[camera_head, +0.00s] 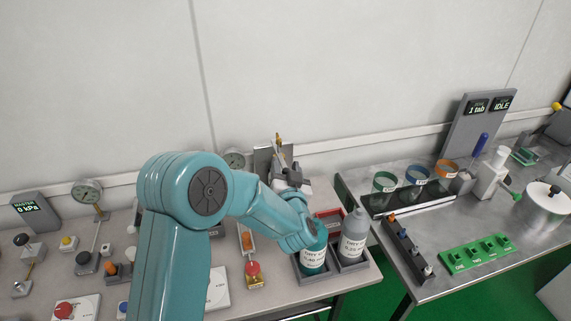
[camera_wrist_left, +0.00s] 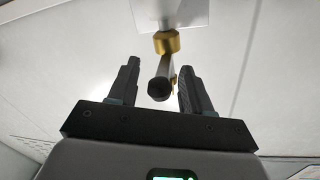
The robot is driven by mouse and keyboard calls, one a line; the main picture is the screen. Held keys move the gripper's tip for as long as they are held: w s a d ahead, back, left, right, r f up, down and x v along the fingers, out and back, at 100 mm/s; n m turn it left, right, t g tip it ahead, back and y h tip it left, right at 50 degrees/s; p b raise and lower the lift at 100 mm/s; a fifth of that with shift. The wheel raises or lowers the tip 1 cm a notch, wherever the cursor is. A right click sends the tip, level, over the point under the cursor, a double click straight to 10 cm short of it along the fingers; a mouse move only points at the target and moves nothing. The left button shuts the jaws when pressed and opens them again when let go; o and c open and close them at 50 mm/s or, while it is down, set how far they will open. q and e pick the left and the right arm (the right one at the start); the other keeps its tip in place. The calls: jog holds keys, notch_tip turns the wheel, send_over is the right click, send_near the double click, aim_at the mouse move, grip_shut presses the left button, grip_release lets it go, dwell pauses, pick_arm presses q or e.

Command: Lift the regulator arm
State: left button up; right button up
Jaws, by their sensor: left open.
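The regulator arm looks to be the thin rod with a dark round end (camera_wrist_left: 159,90) in the left wrist view. It runs to a brass collar (camera_wrist_left: 166,43) below a pale plate (camera_wrist_left: 180,14). My left gripper (camera_wrist_left: 158,66) is open, with one finger on each side of the rod and a visible gap to each. In the head view my left gripper (camera_head: 281,158) is small, in front of a grey upright panel (camera_head: 262,157) at the wall; a brass tip (camera_head: 278,137) shows just above it. My left forearm hides much of the bench there. My right gripper is not in view.
A teal bottle (camera_head: 313,259) and a grey bottle (camera_head: 354,238) stand in trays close to my left wrist. Gauges, knobs and levers fill the left bench. The right metal table holds cups, a green block (camera_head: 477,254) and a steel pot (camera_head: 543,206).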

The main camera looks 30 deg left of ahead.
pick_arm(q)
jog(key=shift+w+a, duration=0.25)
jog(key=shift+w, duration=0.1)
jog(key=shift+s, duration=0.1)
grip_shut()
jog(key=shift+r, duration=0.1)
